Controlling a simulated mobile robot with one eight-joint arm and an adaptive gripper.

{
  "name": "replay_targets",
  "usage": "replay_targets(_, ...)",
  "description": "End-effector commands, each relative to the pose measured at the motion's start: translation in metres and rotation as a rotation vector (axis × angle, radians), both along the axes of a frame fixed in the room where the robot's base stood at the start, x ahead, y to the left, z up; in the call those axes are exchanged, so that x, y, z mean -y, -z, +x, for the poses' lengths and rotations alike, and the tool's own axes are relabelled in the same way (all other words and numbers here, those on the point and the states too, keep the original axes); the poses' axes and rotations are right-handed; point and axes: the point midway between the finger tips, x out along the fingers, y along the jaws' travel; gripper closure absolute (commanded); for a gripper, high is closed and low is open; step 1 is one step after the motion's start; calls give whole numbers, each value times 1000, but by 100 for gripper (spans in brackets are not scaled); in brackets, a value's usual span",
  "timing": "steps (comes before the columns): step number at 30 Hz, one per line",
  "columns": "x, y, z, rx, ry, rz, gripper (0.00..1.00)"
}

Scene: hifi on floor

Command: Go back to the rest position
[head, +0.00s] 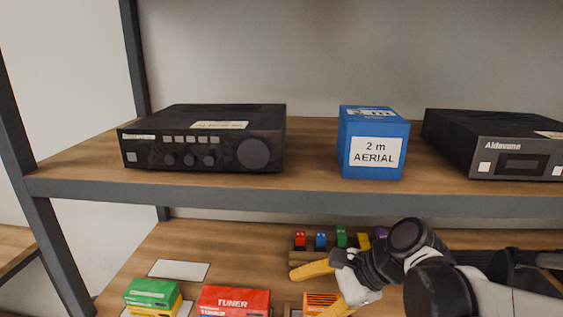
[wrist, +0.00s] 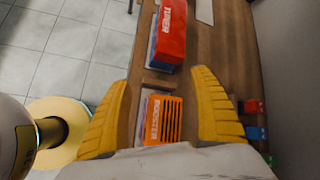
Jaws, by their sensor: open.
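My gripper (head: 322,287) is open, with its two yellow fingers spread and nothing between them. It hangs over the lower shelf (head: 215,246) in the head view, below the edge of the upper shelf. In the wrist view my gripper (wrist: 162,110) has its fingers on either side of an orange ribbed box (wrist: 158,119) with lettering, which lies beyond them and apart from them as far as I can tell. The orange box also shows in the head view (head: 318,299), partly cut off at the bottom edge.
A red TUNER box (head: 233,299) and a green box (head: 152,291) on a yellow one stand left. Several coloured plugs (head: 321,240) stand behind my gripper. Above, the upper shelf (head: 320,196) holds a black amplifier (head: 203,139), blue AERIAL box (head: 373,145) and Aldevane unit (head: 500,146).

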Motion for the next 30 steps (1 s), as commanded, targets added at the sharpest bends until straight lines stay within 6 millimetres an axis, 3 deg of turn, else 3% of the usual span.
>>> replay_targets(6,69,7,-44,431,-342,-523,27)
replay_targets(13,129,5,-73,688,-740,-981,27)
replay_targets(18,146,2,-79,746,-882,-1121,27)
replay_targets(30,147,1,-79,750,-898,-1135,27)
